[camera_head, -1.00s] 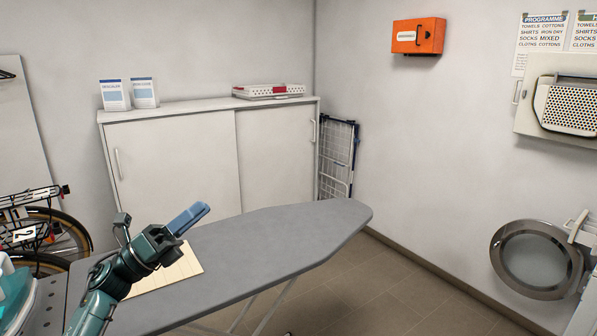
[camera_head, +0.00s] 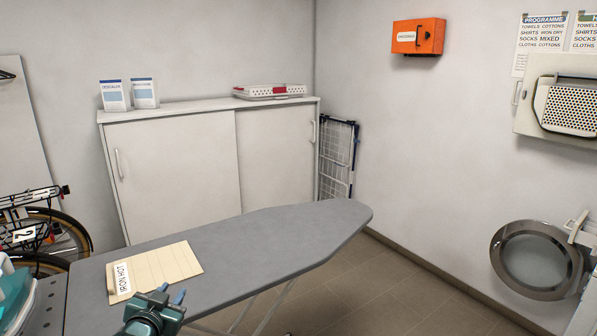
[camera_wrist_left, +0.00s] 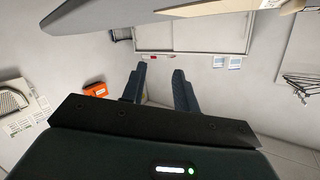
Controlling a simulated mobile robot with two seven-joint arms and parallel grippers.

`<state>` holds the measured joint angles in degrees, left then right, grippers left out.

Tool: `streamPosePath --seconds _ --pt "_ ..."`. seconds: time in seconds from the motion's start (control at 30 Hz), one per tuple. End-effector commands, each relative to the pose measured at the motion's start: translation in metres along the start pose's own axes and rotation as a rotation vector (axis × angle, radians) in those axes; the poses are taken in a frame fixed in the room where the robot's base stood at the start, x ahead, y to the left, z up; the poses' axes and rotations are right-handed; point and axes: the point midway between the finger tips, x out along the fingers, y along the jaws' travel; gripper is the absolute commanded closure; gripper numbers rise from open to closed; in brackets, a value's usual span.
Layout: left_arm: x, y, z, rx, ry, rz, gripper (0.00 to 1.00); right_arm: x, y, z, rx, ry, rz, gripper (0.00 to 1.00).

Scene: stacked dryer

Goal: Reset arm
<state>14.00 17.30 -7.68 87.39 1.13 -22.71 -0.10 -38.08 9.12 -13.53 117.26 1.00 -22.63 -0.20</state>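My left gripper (camera_head: 172,292) is at the bottom of the head view, beside the near edge of the ironing board (camera_head: 285,235). Its blue fingertips are apart. In the left wrist view its two dark fingers (camera_wrist_left: 159,75) stand apart with nothing between them, so it is open and empty. That view appears upside down. My right gripper is in neither view.
A cream labelled sheet (camera_head: 165,265) lies on the board. A teal object (camera_head: 14,300) is cut off at the left edge. A white cabinet (camera_head: 175,170) stands behind. A round door (camera_head: 535,260) is at right. Floor (camera_head: 385,290) shows clear right of the board.

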Motion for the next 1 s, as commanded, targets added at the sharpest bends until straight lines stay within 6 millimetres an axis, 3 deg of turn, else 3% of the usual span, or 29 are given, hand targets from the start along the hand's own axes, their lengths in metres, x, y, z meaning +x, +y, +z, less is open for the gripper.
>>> streamPosePath --seconds 0.03,0.1,0.17,0.3,0.4,0.53,0.7,1.0 --pt "-0.017 0.024 0.024 -0.007 -0.030 0.036 0.70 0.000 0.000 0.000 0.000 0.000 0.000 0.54" --pt "-0.043 0.054 0.052 -0.020 -0.066 0.083 0.70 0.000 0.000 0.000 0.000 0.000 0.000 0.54" --pt "-0.071 0.081 0.076 -0.038 -0.100 0.126 0.70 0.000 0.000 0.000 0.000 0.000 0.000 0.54" --pt "-0.146 0.138 0.122 -0.094 -0.186 0.221 0.70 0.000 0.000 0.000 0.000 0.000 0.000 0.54" --pt "-0.198 0.168 0.141 -0.141 -0.242 0.272 0.70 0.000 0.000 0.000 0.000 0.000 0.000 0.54" --pt "-0.249 0.192 0.152 -0.192 -0.297 0.313 0.70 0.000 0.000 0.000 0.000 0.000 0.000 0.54" --pt "-0.280 0.204 0.155 -0.225 -0.331 0.335 0.70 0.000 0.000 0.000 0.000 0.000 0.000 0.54" --pt "-0.282 0.205 0.156 -0.228 -0.334 0.336 0.70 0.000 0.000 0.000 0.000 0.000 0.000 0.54"
